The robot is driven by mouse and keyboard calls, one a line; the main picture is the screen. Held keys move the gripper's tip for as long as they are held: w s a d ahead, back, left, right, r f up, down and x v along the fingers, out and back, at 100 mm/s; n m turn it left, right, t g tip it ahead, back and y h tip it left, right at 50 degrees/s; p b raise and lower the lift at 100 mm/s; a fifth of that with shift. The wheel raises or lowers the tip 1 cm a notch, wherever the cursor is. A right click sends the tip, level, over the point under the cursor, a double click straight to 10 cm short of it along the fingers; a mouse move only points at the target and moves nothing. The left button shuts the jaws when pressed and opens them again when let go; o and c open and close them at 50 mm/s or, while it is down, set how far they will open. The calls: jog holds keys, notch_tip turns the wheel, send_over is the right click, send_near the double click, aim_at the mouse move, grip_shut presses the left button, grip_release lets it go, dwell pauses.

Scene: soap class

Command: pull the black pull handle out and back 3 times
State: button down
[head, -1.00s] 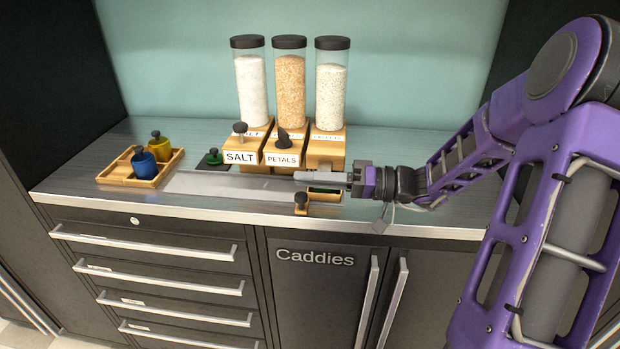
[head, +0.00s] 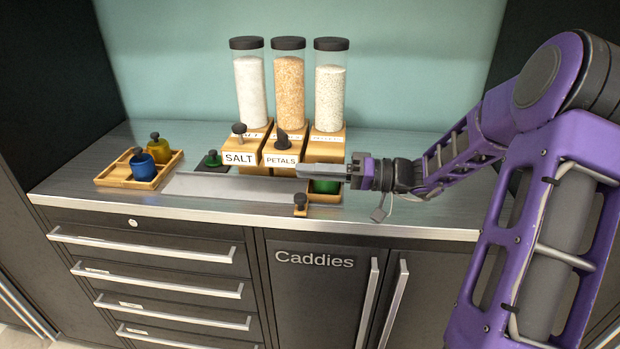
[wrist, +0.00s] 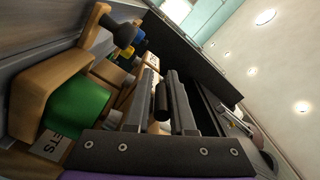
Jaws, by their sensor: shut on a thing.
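Three dispensers with clear, black-lidded cylinders stand at the back of the counter. The right one (head: 330,100) holds white grains above a wooden base. My gripper (head: 322,171) is in front of that base, fingers pointing left. The wrist view shows its two fingers closed around a dark, rounded handle (wrist: 162,101). In the head view the fingers hide this handle. The SALT dispenser (head: 240,157) has a grey-black knob, and the PETALS dispenser (head: 280,158) has a black pointed knob. How far the held handle is pulled out cannot be told.
A green cup (head: 326,187) sits in a wooden holder (head: 322,211) with a dark knob (head: 300,199) below my fingers. A grey rail (head: 230,187) runs left. A wooden tray (head: 112,180) holds blue and yellow cups. The counter's right part is clear.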

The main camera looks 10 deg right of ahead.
jog(key=shift+w+r, duration=0.25)
jog(key=shift+r, duration=0.1)
jog(key=c, duration=0.9)
grip_release()
jog(key=shift+o, duration=0.3)
jog(key=shift+f, duration=0.1)
jog(key=shift+f, duration=0.15)
jog(key=shift+d, duration=0.1)
jog(key=v, duration=1.7)
jog(key=shift+d, duration=0.15)
jog(key=shift+s+d, duration=0.1)
jog(key=shift+s, duration=0.05)
